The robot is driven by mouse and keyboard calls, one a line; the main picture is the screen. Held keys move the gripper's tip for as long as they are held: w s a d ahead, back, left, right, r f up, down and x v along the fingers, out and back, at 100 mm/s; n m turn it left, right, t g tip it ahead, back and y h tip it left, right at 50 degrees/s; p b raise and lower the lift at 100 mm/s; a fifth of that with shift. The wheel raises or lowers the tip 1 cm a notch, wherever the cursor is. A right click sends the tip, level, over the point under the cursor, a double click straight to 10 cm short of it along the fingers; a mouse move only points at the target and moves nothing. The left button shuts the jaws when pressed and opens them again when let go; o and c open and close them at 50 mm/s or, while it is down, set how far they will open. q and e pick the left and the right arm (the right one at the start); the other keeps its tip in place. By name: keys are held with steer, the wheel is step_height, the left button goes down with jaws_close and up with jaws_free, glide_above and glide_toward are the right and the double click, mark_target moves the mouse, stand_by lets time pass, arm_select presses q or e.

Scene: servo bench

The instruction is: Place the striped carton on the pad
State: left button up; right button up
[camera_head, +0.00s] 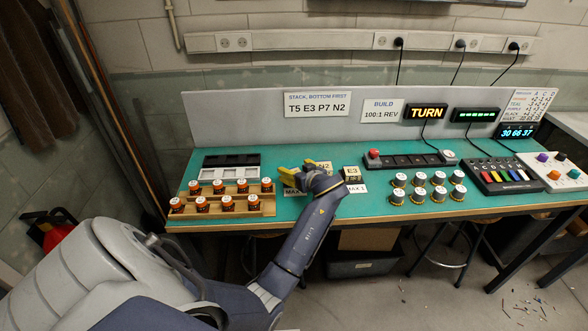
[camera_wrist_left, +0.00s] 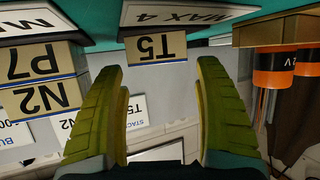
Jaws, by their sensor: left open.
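No carton is plainly striped all over; small tan boxes carry codes and a thin blue-and-white band, so I cannot tell which one is meant. In the upside-down left wrist view, the T5 box (camera_wrist_left: 155,47) sits against the white MAX 4 label (camera_wrist_left: 190,14). My right gripper is out of view.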

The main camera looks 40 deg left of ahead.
arm_select(q)
steer(key=shift+r+v, duration=0.1)
steer(key=shift+v, duration=1.55)
steer(key=shift+r+v, duration=0.15)
steer(key=shift+v, duration=1.55)
steer(key=shift+a, duration=0.1)
